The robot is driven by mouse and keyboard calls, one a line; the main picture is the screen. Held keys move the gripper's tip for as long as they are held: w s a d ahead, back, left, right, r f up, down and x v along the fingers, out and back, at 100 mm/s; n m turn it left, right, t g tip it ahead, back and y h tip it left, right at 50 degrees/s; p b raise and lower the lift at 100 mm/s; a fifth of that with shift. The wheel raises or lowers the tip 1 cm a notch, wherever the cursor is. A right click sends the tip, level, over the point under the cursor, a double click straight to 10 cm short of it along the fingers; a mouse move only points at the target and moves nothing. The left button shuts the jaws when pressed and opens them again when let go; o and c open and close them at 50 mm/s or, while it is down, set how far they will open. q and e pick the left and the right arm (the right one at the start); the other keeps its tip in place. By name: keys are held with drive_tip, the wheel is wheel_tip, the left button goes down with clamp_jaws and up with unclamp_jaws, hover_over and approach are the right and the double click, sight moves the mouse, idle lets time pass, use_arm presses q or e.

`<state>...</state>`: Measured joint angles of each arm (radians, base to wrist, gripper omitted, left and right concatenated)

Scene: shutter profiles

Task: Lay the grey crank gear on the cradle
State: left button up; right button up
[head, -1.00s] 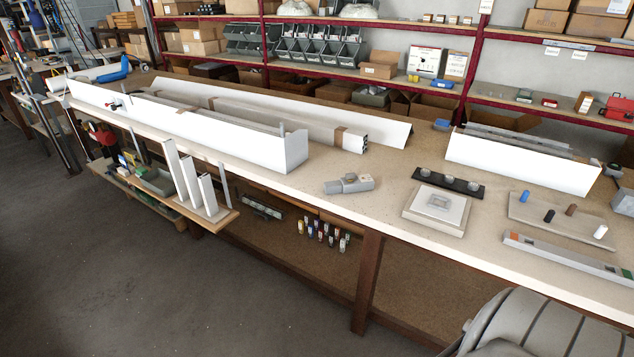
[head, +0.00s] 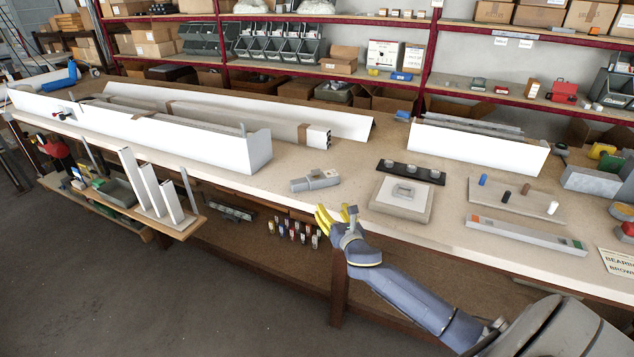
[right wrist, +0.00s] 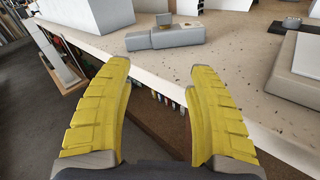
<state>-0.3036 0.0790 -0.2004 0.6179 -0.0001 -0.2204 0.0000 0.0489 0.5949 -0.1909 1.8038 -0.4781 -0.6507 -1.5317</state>
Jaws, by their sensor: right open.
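The grey crank gear (head: 315,180) lies on the bench near its front edge. It also shows in the right wrist view (right wrist: 165,38), beyond my fingertips. The cradle seems to be the pale block with a square recess (head: 402,195), to the right of the gear. Part of this block shows at the right of the right wrist view (right wrist: 300,68). My right gripper (head: 336,217) has yellow fingers, open and empty, at the bench's front edge, below and right of the gear and apart from it. My left gripper is not in view.
A black strip with round discs (head: 411,171) lies behind the block. A board with coloured cylinders (head: 518,200) and a long grey profile (head: 525,236) lie to the right. A white channel (head: 170,132) stands at left. Bare bench surrounds the gear.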

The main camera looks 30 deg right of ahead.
wheel_tip(320, 180, up, 2)
drive_tip(key=w+d+n, duration=0.2)
drive_tip(key=w, duration=0.1)
approach(316, 170)
drive_tip(key=shift+n+t, duration=0.4)
drive_tip(key=shift+f+x, duration=0.2)
drive_tip(key=shift+x, duration=2.45)
drive_tip(key=shift+f+x, duration=0.2)
drive_tip(key=shift+x, duration=2.4)
drive_tip(key=shift+d, duration=0.1)
clamp_jaws()
